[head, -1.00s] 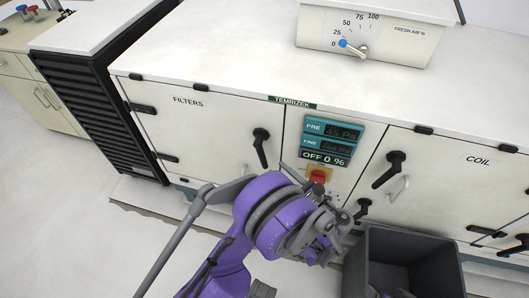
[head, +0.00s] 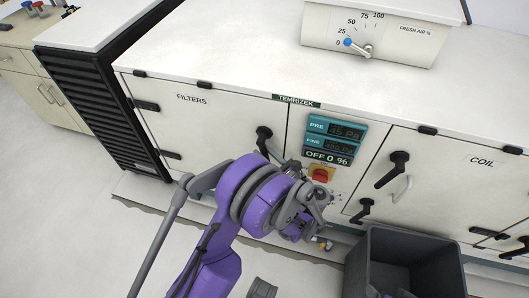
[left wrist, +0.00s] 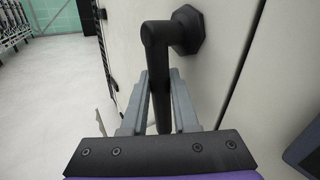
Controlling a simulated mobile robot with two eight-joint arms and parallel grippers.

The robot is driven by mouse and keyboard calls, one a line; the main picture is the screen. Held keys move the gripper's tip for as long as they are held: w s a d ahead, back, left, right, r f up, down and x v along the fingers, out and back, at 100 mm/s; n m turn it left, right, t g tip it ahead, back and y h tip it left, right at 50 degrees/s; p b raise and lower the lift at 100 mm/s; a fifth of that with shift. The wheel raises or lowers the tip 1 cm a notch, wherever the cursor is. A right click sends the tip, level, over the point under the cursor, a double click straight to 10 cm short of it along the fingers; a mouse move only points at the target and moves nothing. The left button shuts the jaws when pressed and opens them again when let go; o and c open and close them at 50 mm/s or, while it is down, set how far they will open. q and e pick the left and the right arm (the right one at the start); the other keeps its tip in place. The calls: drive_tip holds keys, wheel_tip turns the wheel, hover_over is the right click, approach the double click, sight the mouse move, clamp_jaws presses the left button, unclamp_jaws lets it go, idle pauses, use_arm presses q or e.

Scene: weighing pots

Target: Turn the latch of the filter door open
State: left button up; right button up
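The filter door (head: 205,125), white and labelled FILTERS, is closed in the head view. Its black lever latch (head: 263,135) sits near the door's right edge and slants down to the right; its lower end is partly hidden by my left arm.
A grey bin (head: 400,265) stands on the floor at the lower right. The panel with displays (head: 333,142) and a red-yellow switch (head: 321,174) is right of the latch. Other black latches (head: 392,169) are on the coil door. The floor at left is clear.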

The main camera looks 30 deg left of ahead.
use_arm(q)
clamp_jaws()
idle(1.1)
